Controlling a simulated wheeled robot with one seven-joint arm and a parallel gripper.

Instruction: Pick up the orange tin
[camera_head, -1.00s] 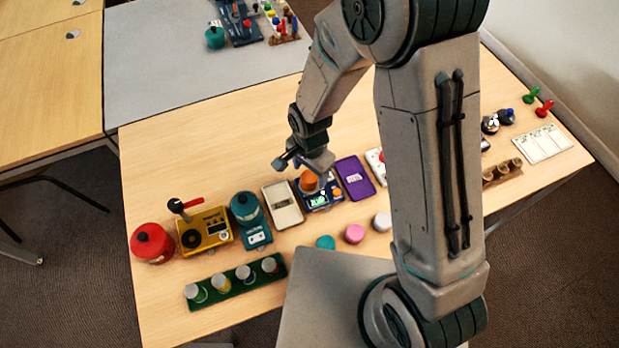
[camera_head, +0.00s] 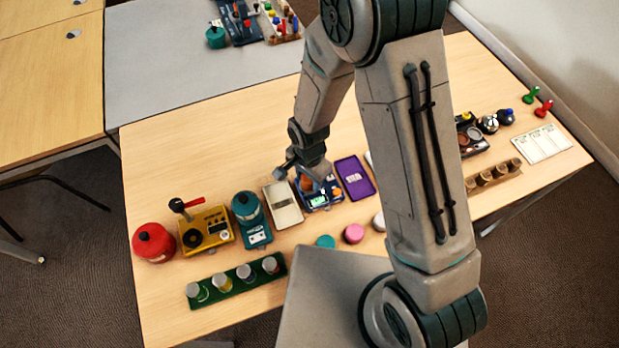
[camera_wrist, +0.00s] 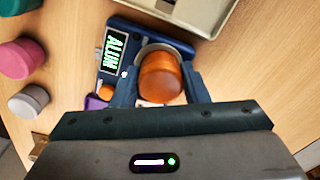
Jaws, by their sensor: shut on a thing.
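The orange tin (camera_wrist: 161,76) sits between my gripper's two fingers in the wrist view. In the head view only a small part of the tin (camera_head: 307,184) shows beside the fingers. My gripper (camera_wrist: 160,88) is shut on it, with one finger on each side. The tin is at the round pan of a blue device (camera_wrist: 128,30) with a lit green display reading something like "ALUM". I cannot tell whether the tin still touches the pan. The device also shows in the head view (camera_head: 319,203), partly covered by my gripper.
A cream case (camera_head: 283,205) and a purple case (camera_head: 355,178) flank the device closely. Pink (camera_head: 353,233) and teal (camera_head: 325,242) round pieces lie in front. A teal-topped device (camera_head: 247,208) stands further left. The table behind my gripper is clear.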

